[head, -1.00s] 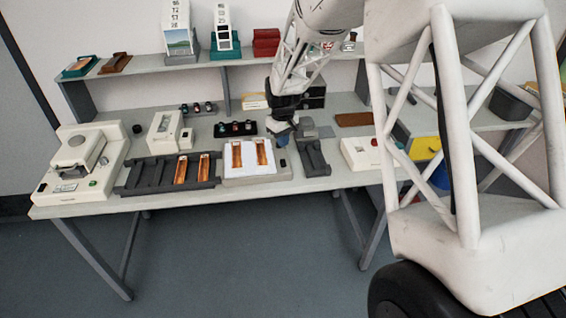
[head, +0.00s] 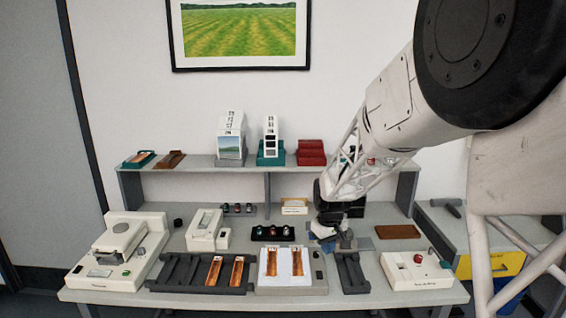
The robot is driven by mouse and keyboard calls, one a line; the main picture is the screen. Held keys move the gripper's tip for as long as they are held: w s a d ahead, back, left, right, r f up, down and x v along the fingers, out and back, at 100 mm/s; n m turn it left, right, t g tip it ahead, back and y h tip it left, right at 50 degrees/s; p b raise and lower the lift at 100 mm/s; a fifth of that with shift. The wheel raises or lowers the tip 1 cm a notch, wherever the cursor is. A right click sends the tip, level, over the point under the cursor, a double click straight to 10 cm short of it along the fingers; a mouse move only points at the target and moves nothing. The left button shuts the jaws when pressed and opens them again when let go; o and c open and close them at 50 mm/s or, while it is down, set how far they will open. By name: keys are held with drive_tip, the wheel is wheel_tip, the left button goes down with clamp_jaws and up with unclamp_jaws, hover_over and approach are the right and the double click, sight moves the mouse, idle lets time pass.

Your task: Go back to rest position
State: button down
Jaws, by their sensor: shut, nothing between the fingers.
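My gripper (head: 326,239) is at the end of my white lattice arm, which comes in from the upper right. It hangs low over the bench (head: 215,302), behind the white lightbox (head: 291,291) and the dark grey tray (head: 352,272). It is shut with nothing seen in it. The fingertips are small and dark, and I cannot tell whether they touch the grey block beside them. Two orange film strips (head: 271,262) lie on the lightbox, clear of my gripper.
A dark rack (head: 165,272) with orange strips and a white machine (head: 122,256) stand on the left. A white box with a red button (head: 417,270) stands on the right. A shelf (head: 190,170) runs along the back, with a framed field picture (head: 240,35) above it.

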drive_tip(key=s+d+r+m, duration=0.1)
drive_tip(key=s+d+r, duration=0.1)
drive_tip(key=s+r, duration=0.65)
drive_tip(key=s+d+r+m, duration=0.1)
drive_tip(key=s+r, duration=0.1)
drive_tip(key=s, duration=0.8)
drive_tip(key=s+d+r+m+t, duration=0.1)
drive_tip(key=s+m, duration=0.1)
drive_tip(key=s, duration=0.9)
drive_tip(key=s+d+r+m+t, duration=0.1)
drive_tip(key=s+r, duration=0.1)
drive_tip(key=s, duration=0.8)
drive_tip(key=shift+s+r, duration=0.15)
drive_tip(key=shift+r, duration=0.2)
